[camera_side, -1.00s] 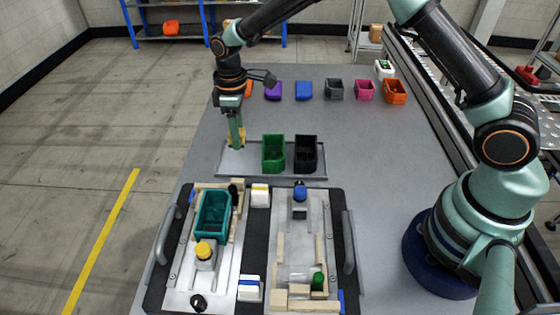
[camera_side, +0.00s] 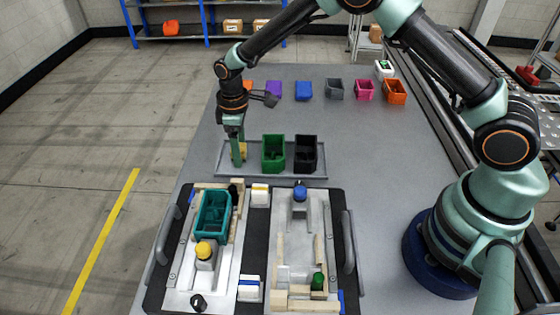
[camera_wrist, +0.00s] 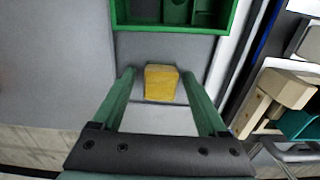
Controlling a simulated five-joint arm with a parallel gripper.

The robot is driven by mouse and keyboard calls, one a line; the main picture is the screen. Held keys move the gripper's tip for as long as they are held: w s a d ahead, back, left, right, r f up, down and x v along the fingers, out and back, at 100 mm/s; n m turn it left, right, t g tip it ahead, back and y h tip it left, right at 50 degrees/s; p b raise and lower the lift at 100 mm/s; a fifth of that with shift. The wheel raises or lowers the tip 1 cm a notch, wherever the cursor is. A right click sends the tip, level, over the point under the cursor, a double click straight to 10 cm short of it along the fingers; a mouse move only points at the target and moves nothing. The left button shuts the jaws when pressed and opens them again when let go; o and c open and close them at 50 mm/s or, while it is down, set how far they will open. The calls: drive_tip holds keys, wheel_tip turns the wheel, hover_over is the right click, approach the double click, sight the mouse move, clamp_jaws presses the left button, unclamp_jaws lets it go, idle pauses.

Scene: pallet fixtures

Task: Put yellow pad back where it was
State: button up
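The yellow pad (camera_side: 243,152) is at the left end of the grey tray (camera_side: 256,171), left of the green bin (camera_side: 273,153). In the wrist view the yellow pad (camera_wrist: 161,82) lies between the fingertips, with a visible gap on its left and a narrower one on its right. My gripper (camera_side: 237,163) is lowered at the tray; in the wrist view my gripper (camera_wrist: 158,73) has its fingers apart around the pad. The side view hides part of the pad behind a finger.
A black bin (camera_side: 305,153) stands right of the green bin. The pallet fixture in front holds a teal bin (camera_side: 213,212), a yellow knob (camera_side: 204,250), a blue knob (camera_side: 300,188) and wooden blocks. Several small bins line the back. The table between them and the tray is clear.

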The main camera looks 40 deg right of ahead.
wheel_tip(320, 180, up, 13)
drive_tip(key=s+d+r+m+t, duration=0.1)
drive_tip(key=s+d+r+m, duration=0.15)
drive_tip(key=s+r, duration=0.2)
drive_tip(key=s+d+r+m+t, duration=0.1)
drive_tip(key=s+d+r, duration=0.25)
drive_tip(key=r, duration=0.25)
drive_tip(key=s+d+m+t, duration=0.3)
drive_tip(key=s+d+m, duration=0.2)
drive_tip(key=s, duration=0.7)
drive_tip(key=shift+s+d+r+t, duration=0.3)
drive_tip(key=shift+d+r, duration=0.15)
drive_tip(key=shift+d, duration=0.3)
drive_tip(key=shift+m, duration=0.25)
